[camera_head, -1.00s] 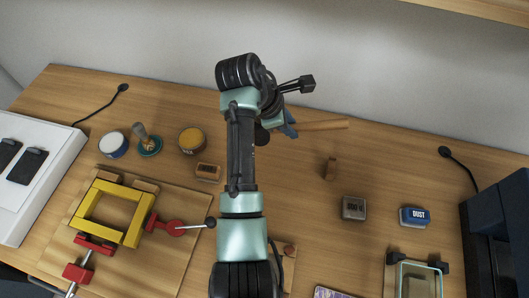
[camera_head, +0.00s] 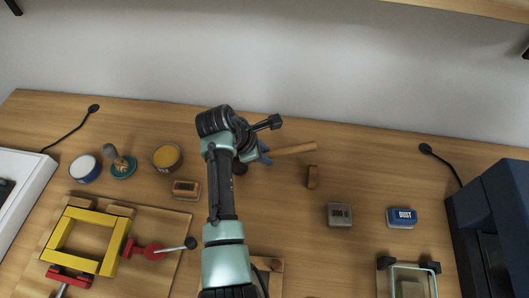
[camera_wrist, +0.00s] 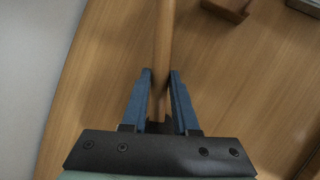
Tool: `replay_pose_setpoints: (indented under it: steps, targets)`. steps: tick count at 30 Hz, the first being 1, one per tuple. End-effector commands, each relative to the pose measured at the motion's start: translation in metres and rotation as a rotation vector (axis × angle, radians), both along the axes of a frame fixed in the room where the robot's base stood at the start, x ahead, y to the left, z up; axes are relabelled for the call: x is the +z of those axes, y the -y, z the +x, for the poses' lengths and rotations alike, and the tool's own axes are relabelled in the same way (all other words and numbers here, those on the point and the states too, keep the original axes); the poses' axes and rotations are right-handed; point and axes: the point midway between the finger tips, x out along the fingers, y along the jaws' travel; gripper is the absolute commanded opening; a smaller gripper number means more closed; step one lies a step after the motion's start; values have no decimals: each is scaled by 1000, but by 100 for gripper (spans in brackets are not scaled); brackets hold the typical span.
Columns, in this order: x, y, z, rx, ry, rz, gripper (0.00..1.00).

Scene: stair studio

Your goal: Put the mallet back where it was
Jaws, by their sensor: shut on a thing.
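The mallet's light wooden handle (camera_head: 292,149) sticks out to the right of my gripper (camera_head: 262,153) in the head view, near the back of the bench. A dark round part, perhaps the mallet's head (camera_head: 240,168), shows partly behind my arm. In the wrist view the handle (camera_wrist: 163,45) runs up between the two blue fingers of my gripper (camera_wrist: 160,82), which are shut on it. The handle appears close over the bench top; whether it touches cannot be told. The rest of the mallet is hidden by my arm and gripper.
A small wooden block (camera_head: 312,177) stands right of the handle. A grey box (camera_head: 340,214) and a blue DUST box (camera_head: 401,218) are farther right. The bench (camera_head: 350,170) behind the boxes is mostly clear.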

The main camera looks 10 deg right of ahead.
Motion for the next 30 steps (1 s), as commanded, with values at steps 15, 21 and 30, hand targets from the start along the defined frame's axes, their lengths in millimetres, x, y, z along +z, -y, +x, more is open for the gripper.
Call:
replay_pose_setpoints:
  steps: [15, 21, 30]
  targets:
    - [-2, 0, 0, -1, 0, 0, 58]
    - [-2, 0, 0, -1, 0, 0, 58]
    - [20, -9, -4, 0, 3, 0, 58]
